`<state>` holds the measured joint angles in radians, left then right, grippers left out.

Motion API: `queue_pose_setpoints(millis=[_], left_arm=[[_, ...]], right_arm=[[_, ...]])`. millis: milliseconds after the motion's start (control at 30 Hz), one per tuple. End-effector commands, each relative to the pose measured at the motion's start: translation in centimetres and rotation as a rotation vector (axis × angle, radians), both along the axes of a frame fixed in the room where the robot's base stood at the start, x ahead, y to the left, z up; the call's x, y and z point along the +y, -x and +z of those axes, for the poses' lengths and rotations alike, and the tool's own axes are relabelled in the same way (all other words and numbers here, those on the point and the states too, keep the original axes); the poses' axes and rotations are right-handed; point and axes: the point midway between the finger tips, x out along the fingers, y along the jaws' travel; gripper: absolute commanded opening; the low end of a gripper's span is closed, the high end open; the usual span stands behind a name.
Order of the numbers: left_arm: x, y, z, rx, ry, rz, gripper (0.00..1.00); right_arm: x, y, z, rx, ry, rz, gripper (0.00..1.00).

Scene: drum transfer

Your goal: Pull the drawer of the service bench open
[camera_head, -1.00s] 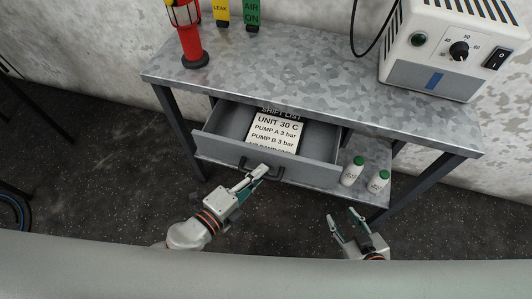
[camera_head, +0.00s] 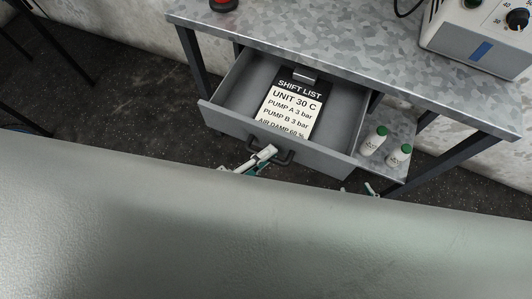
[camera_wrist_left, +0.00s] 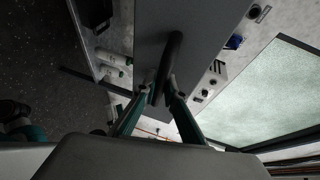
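The grey drawer (camera_head: 225,112) of the service bench (camera_head: 300,45) stands open, well out from under the top. A card headed SHIFT LIST (camera_head: 292,102) lies inside it. My left gripper (camera_head: 262,155) is at the dark handle (camera_head: 284,158) on the drawer front. In the left wrist view its two fingers (camera_wrist_left: 158,90) are closed around the bar of the handle (camera_wrist_left: 172,58). My right gripper (camera_head: 358,189) shows only its fingertips, spread apart and empty, below the shelf; the rest is hidden behind my body.
Two white bottles with green caps (camera_head: 375,141) stand on the lower shelf (camera_head: 395,118), right of the drawer. A white device with a knob (camera_head: 475,35) and a red-based object (camera_head: 223,4) stand on the bench top. A dark bench leg (camera_head: 450,166) is at the right.

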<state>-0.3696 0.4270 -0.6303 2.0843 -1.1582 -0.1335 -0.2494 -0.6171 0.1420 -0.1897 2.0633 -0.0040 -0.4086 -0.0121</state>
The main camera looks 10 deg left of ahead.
Motion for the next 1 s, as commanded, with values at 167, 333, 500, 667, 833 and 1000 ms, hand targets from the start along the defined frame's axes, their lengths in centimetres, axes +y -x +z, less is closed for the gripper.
queue_pose_setpoints(millis=[167,333,500,667,833,1000], left_arm=[[0.0,0.0,0.0,0.0,0.0,0.0,0.28],[0.0,0.0,0.0,0.0,0.0,0.0,0.28],[0.0,0.0,0.0,0.001,0.001,0.0,0.28],[0.2,0.4,0.1,0.002,0.003,0.001,0.28],[1.1,1.6,0.3,0.003,0.004,0.003,0.28],[2.3,3.2,0.7,0.005,0.005,0.004,0.28]], right_arm=[[0.0,0.1,-0.2,0.004,0.001,0.0,0.4],[0.0,0.2,-0.4,0.006,0.002,0.001,0.4],[0.0,0.1,-0.3,0.005,0.001,0.002,0.4],[0.0,0.1,-0.3,0.004,0.0,0.001,0.4],[0.0,0.1,-0.3,0.004,0.001,0.0,0.4],[0.0,0.1,-0.3,0.004,0.001,0.0,0.4]])
